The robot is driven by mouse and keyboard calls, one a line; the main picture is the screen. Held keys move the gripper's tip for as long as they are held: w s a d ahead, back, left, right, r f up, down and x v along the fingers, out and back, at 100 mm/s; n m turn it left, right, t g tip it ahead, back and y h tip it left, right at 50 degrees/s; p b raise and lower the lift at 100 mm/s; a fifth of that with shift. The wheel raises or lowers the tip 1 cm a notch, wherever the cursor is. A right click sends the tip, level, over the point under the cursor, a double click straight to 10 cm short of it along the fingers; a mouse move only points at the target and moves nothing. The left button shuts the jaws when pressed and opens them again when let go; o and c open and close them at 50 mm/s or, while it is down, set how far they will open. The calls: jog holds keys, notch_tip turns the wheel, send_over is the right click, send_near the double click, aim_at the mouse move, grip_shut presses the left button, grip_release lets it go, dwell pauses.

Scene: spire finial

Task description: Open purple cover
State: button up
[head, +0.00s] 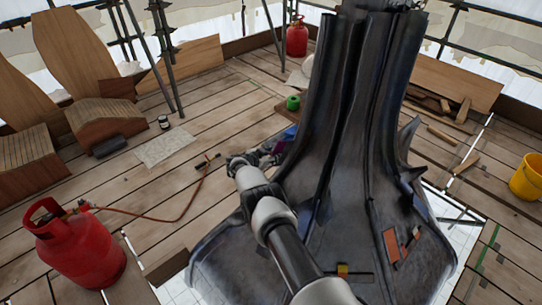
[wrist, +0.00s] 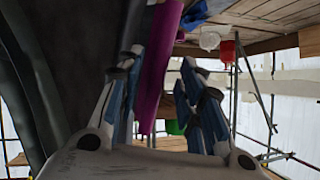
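The purple cover (wrist: 160,62) shows in the wrist view as a long, narrow magenta strip beside the dark metal of the spire. It runs between my two fingers in the picture; I cannot tell how far beyond the fingertips it is. My gripper (wrist: 161,60) is open, with a clear gap between its blue-and-grey fingers. In the head view my gripper (head: 264,153) is at the left side of the dark spire (head: 340,180). A small purple-blue patch (head: 286,135) shows just past it, mostly hidden by the spire and gripper.
A red gas cylinder (head: 82,248) with a hose stands at the lower left. A green roll (head: 293,103) and another red cylinder (head: 297,38) are behind. A yellow bucket (head: 527,178) is at the right. The plank floor left of my gripper is mostly clear.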

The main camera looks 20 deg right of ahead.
jog(key=shift+a, duration=0.15)
jog(key=v, duration=1.1)
jog(key=shift+s+a+r, duration=0.2)
jog(key=shift+s+a, duration=0.05)
jog(key=shift+s, duration=0.05)
